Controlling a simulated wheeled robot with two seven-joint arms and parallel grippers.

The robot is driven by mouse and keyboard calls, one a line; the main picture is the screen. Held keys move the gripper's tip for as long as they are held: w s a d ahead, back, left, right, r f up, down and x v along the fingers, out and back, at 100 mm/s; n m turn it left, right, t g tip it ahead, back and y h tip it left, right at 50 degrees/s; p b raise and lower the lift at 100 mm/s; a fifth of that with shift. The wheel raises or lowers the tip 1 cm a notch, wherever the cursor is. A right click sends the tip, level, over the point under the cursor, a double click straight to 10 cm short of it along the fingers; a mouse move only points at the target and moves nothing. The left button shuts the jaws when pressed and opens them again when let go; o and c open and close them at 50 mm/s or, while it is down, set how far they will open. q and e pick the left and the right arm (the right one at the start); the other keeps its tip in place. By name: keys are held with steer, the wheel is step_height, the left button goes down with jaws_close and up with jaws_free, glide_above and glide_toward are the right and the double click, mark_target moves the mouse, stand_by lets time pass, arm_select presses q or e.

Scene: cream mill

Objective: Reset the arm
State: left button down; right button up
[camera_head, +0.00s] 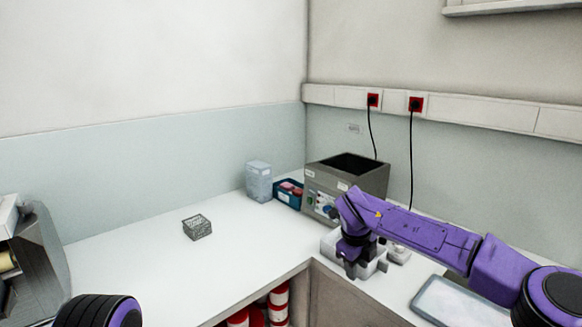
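My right arm, purple, reaches in from the right over the counter. Its dark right gripper (364,268) points down at a small white tray (333,246) in front of the grey machine. Its two fingers look spread apart, and I see nothing held between them. Part of the tray is hidden behind the gripper and wrist. Only a dark and purple part of my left arm shows at the bottom left edge; its gripper is out of view.
A grey open-topped machine (346,182) stands in the corner, beside a blue bin (289,199) and a clear container (258,182). A small grey box (197,227) sits on the white counter (150,262). A pale tray (465,303) lies at lower right. Red-and-white containers (279,303) stand below.

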steer(key=s+a+f+n+t+h, duration=0.1)
steer(key=s+f+n+t+h, duration=0.15)
steer(key=f, duration=0.45)
steer(key=s+a+f+n+t+h, duration=0.1)
steer(key=s+a+f+n+t, duration=0.1)
steer(key=f+n, duration=0.35)
steer(key=s+d+f+n+t+y+b, duration=0.1)
steer(key=s+f+n+y, duration=0.35)
steer(key=s+f, duration=0.95)
steer(key=s+d+f+n+g+h, duration=0.1)
steer(key=s+d+f+n, duration=0.1)
steer(key=s+d, duration=0.3)
steer(key=s+d+f+n+g+b, duration=0.1)
steer(key=s+d+f+n+g, duration=0.1)
steer(key=s, duration=0.9)
steer(key=s+d+f+n+g+h, duration=0.1)
steer(key=s+d+f+n, duration=0.2)
steer(key=s+d+n, duration=0.2)
steer(key=s+d, duration=0.3)
steer(key=shift+d+f+h, duration=0.25)
steer(key=shift+h, duration=0.05)
steer(key=shift+o, duration=0.4)
steer(key=shift+g, duration=0.25)
